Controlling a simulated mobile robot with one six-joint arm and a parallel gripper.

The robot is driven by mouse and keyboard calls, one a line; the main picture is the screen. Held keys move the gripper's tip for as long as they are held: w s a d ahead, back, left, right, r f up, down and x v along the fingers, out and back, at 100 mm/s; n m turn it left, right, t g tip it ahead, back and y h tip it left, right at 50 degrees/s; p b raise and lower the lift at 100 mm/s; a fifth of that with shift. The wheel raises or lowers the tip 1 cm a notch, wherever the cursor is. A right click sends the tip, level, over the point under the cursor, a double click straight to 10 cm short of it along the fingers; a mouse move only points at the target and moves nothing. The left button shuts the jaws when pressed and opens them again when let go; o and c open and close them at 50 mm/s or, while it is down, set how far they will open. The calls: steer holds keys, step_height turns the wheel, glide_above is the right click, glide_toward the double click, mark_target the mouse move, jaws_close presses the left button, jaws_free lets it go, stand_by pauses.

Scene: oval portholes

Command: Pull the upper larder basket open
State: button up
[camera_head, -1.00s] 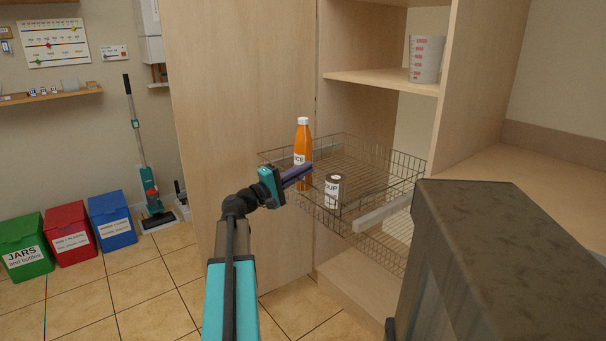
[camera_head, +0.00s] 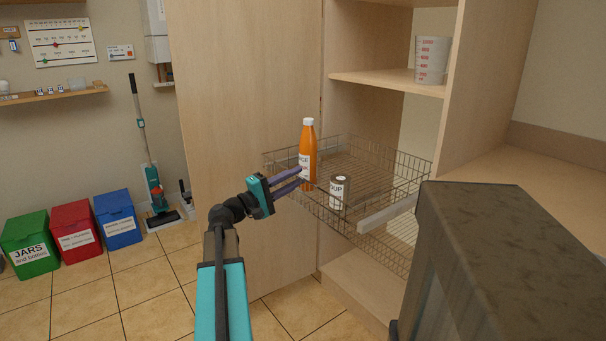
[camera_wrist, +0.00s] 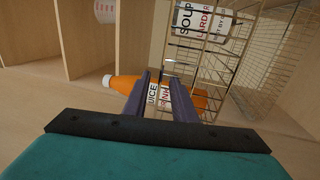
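The upper larder basket (camera_head: 395,170) is a wire basket standing out from the cupboard at mid height. It also shows in the wrist view (camera_wrist: 236,72). An orange juice bottle (camera_head: 308,150) stands at its left front, and a soup can (camera_head: 337,193) stands to the right of the bottle. My gripper (camera_head: 300,178) is at the basket's left front corner, its two purple fingers apart and pointing toward the bottle and wires. In the wrist view the bottle (camera_wrist: 120,83) shows behind and between the fingers, with nothing seen gripped. Whether a finger touches the wire cannot be told.
A tall wooden panel (camera_head: 250,130) stands left of the basket. A shelf (camera_head: 385,80) with a measuring cup (camera_head: 431,60) is above. More wire mesh (camera_head: 385,248) shows below. Green, red and blue bins (camera_head: 118,218) stand far left. Tiled floor lies open in front.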

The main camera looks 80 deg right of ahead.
steer(key=v, duration=0.8)
stand_by(0.4)
